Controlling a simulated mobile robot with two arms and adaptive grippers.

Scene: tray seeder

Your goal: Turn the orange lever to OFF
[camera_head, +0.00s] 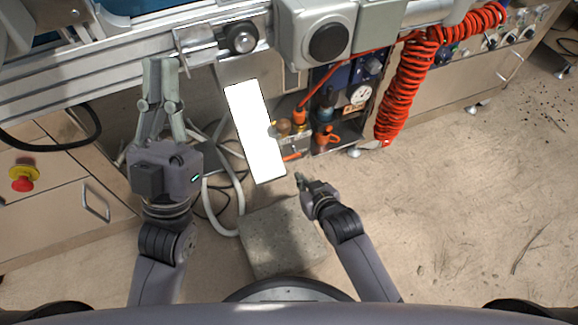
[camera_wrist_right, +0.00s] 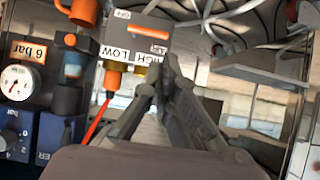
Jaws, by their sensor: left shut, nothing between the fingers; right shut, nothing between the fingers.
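The orange lever (camera_head: 291,157) is a thin strip on a small grey valve box (camera_head: 296,146) low under the machine in the head view. LOW (camera_wrist_right: 115,53) and HIGH labels sit on the box's near edge; HIGH is partly covered by my fingers. My right gripper (camera_head: 299,178) is shut and empty, just below and apart from the lever in the head view. My left gripper (camera_head: 160,64) is shut and empty at the machine's left.
A pressure gauge (camera_head: 358,95), an orange fitting (camera_head: 300,115) with a red hose, and another orange fitting (camera_head: 325,138) crowd the valve box. A blank white panel (camera_head: 255,130) is left of it. A concrete block (camera_head: 282,240) is below.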

